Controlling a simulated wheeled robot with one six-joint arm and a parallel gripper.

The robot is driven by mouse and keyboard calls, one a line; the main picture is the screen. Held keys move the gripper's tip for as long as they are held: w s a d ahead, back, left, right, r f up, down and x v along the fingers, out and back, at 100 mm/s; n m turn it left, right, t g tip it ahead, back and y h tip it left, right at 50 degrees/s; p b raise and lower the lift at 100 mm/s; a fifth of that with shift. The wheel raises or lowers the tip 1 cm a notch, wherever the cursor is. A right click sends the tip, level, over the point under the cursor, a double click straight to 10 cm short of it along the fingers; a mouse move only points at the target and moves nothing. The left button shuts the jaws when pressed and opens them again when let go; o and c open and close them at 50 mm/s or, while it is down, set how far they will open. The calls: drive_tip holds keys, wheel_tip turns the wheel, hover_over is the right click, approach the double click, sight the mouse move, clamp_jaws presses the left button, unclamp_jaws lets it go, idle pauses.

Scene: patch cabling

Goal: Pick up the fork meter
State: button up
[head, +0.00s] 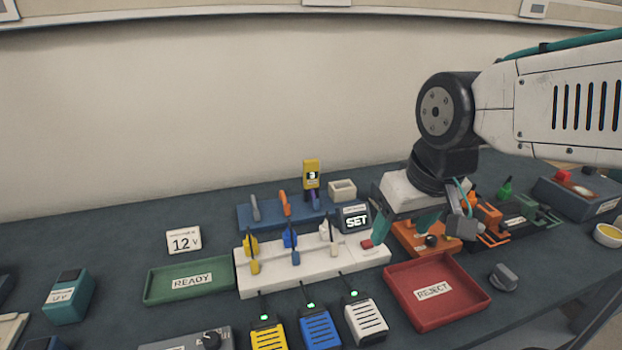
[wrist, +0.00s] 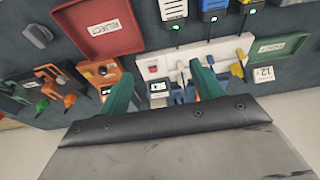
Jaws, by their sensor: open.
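A yellow handheld meter (head: 311,172) with a small dark display stands upright at the back of the blue rack (head: 270,214). It looks like the fork meter, but its lower end is too small to make out clearly. I cannot pick it out in the wrist view. My gripper (head: 403,236) is to the right of the meter and nearer the front, with teal fingers pointing down. In the wrist view the gripper (wrist: 163,88) has its fingers wide apart with nothing held between them. The SET display box (head: 355,217) shows just left of the gripper.
A white block (head: 312,269) with coloured plugs lies in front of the rack. A grey-white open box (head: 342,190) stands right of the meter. The orange device (head: 428,237) is below my gripper. Red REJECT (head: 436,291) and green READY (head: 190,280) trays flank the block.

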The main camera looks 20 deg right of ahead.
drive_tip(key=w+a+f+t, duration=0.1)
drive_tip(key=w+f+t, duration=0.15)
drive_tip(key=w, duration=0.75)
drive_tip(key=w+a+f+t, duration=0.1)
drive_tip(key=w+t, duration=0.2)
drive_tip(key=w, duration=0.7)
drive_tip(key=t, duration=0.5)
approach(312, 165)
drive_tip(key=w, duration=0.4)
drive_tip(key=x, duration=0.2)
drive_tip(key=f+x, duration=0.1)
drive_tip(key=x, duration=0.4)
drive_tip(key=shift+f, duration=0.35)
drive_tip(key=c, duration=1.2)
